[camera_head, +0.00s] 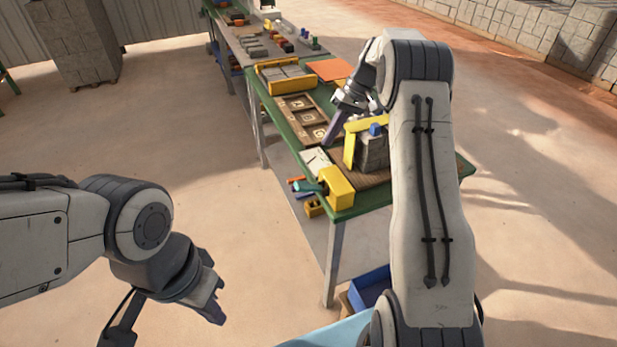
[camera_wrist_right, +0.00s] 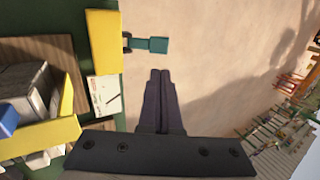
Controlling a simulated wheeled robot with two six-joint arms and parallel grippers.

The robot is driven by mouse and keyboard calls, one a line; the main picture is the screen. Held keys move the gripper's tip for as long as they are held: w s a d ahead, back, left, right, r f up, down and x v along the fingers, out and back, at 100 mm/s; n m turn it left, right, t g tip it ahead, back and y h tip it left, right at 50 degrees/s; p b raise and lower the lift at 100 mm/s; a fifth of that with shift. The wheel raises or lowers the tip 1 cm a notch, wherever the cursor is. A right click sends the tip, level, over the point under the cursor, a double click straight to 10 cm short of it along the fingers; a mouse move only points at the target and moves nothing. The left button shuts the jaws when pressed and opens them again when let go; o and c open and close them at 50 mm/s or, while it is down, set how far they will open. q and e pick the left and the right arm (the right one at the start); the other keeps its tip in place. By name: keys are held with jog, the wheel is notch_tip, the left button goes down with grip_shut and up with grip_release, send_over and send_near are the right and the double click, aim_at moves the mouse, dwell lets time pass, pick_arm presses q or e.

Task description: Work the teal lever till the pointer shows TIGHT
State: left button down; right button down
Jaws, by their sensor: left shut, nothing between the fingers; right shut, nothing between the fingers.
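The teal lever (camera_head: 309,187) sticks out to the left from a yellow housing (camera_head: 340,188) at the green table's near edge. In the right wrist view the lever (camera_wrist_right: 152,45) juts sideways from the yellow housing (camera_wrist_right: 103,42). A white card (camera_head: 316,161) with a dark pointer line lies beside the housing; it also shows in the right wrist view (camera_wrist_right: 106,95), its lettering too small to read. My right gripper (camera_head: 325,142) is shut and empty, above the table edge and apart from the lever. My left gripper (camera_head: 217,312) is shut and empty, low at the left, away from the table.
A yellow press frame (camera_head: 350,150) with a grey block (camera_head: 372,152) and a blue knob (camera_head: 376,130) stands on a brown board behind the housing. A wooden tray (camera_head: 302,118) and a yellow crate (camera_head: 288,84) lie further back. Open floor lies left of the table.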

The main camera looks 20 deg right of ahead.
aim_at(303, 184)
jog(key=p+x, duration=0.3)
jog(key=x, duration=1.1)
